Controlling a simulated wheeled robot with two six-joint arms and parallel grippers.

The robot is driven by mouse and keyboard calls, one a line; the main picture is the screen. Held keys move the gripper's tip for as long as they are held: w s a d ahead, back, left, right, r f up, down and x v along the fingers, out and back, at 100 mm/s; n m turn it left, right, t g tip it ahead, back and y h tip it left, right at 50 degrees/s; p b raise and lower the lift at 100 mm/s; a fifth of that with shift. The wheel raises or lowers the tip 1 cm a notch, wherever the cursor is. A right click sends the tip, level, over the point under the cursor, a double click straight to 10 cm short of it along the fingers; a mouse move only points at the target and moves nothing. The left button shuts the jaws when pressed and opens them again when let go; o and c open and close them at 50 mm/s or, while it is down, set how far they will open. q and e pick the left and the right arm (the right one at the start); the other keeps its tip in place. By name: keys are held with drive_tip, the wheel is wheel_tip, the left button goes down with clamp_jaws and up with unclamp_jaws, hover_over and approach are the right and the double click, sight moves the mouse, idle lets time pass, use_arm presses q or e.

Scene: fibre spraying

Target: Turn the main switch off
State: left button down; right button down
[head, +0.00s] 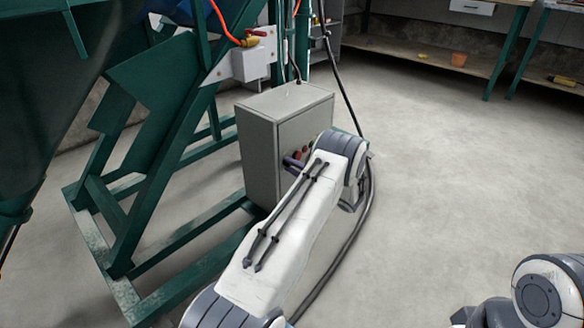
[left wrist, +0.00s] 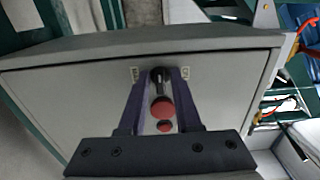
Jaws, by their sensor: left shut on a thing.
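The grey control box (head: 262,150) stands on the floor beside the green frame. Its front panel fills much of the left wrist view (left wrist: 75,100). The main switch, a black knob (left wrist: 160,76), sits near the panel's top edge between two small pale labels. My left gripper (head: 292,162) is at the panel, partly hidden by my own arm in the head view. In the left wrist view its two purple fingers (left wrist: 160,82) are shut on the black knob, one on each side. My right gripper does not show.
Red buttons (left wrist: 162,108) sit on the panel between my fingers, close to the knob. The green metal frame (head: 150,150) stands left of the box. A dark cable (head: 350,100) hangs to the floor beside it. Open concrete floor (head: 450,170) lies to the right.

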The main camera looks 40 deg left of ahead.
use_arm(q)
drive_tip(key=shift+d+f, duration=0.1)
drive_tip(key=c, duration=0.9)
unclamp_jaws()
drive_tip(key=d+p, duration=0.1)
drive_tip(key=d, duration=0.2)
drive_tip(key=d+p, duration=0.1)
drive_tip(key=d, duration=0.3)
drive_tip(key=s+d+p, duration=0.1)
drive_tip(key=d, duration=0.2)
drive_tip(key=shift+d, duration=0.2)
